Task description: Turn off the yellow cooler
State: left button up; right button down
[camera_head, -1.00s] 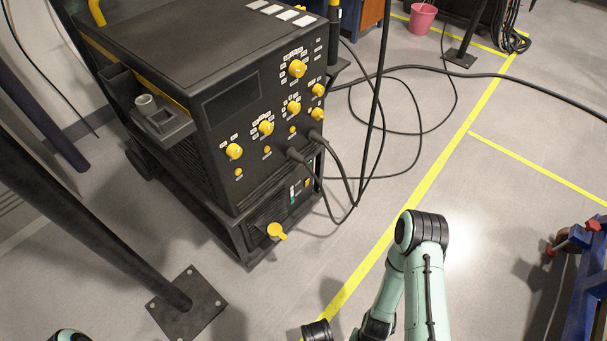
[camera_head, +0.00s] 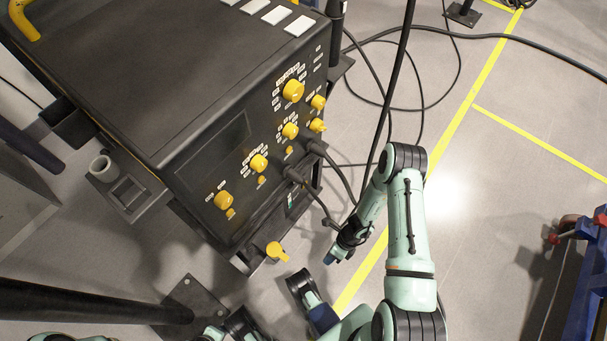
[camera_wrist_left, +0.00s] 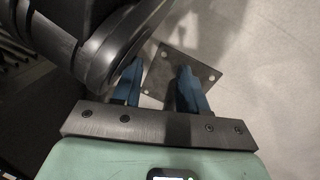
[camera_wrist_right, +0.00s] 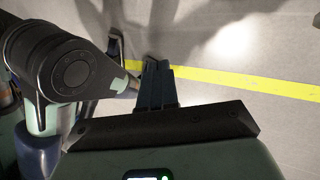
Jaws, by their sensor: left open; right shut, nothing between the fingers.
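The black machine (camera_head: 110,75) has a lower unit, mostly hidden under its front edge. A yellow switch knob (camera_head: 277,251) sticks out low on that unit's front, its handle pointing to the right. My right gripper (camera_head: 331,258) is shut and empty, right of the knob and apart from it. Its closed blue fingers show in the right wrist view (camera_wrist_right: 157,70) over the floor. My left gripper (camera_wrist_left: 160,85) is open and empty in the left wrist view, above a floor plate; I cannot clearly make out its fingers in the head view. Neither wrist view shows the knob.
Several yellow knobs (camera_head: 259,163) sit on the upper panel. Black cables (camera_head: 320,190) hang from the panel, close to my right arm. A dark post (camera_head: 90,303) on a bolted floor plate (camera_head: 190,290) stands at lower left.

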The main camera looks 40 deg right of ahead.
pick_arm(q)
jog(key=w+r+t+p, duration=0.1)
jog(key=w+r+p, duration=0.1)
jog(key=r, duration=0.3)
jog(key=shift+w+d+r+m+t, duration=0.25)
jog(key=shift+w+m+t, duration=0.15)
jog(key=shift+w, duration=0.1)
pick_arm(e)
jog(key=w+d+r+m+t+h, duration=0.1)
jog(key=w+d+r+m+t, duration=0.2)
jog(key=w+d+m, duration=0.4)
jog(key=w+d+r+m+t+h, duration=0.2)
jog(key=w+d+m+t, duration=0.4)
jog(key=m, duration=0.5)
jog(key=shift+w+d+r+m+t, duration=0.35)
jog(key=shift+w+d+r, duration=0.2)
jog(key=shift+d, duration=0.25)
pick_arm(q)
jog(key=s+a+f+g+b, duration=0.1)
jog(key=s+f+g+b, duration=0.1)
jog(key=s+f+b, duration=0.2)
jog(key=shift+s+a+f+n+g, duration=0.3)
jog(key=shift+s+a+f+g, duration=0.1)
jog(key=shift+s+f, duration=1.3)
pick_arm(e)
send_near(305, 186)
jog(key=shift+x, duration=3)
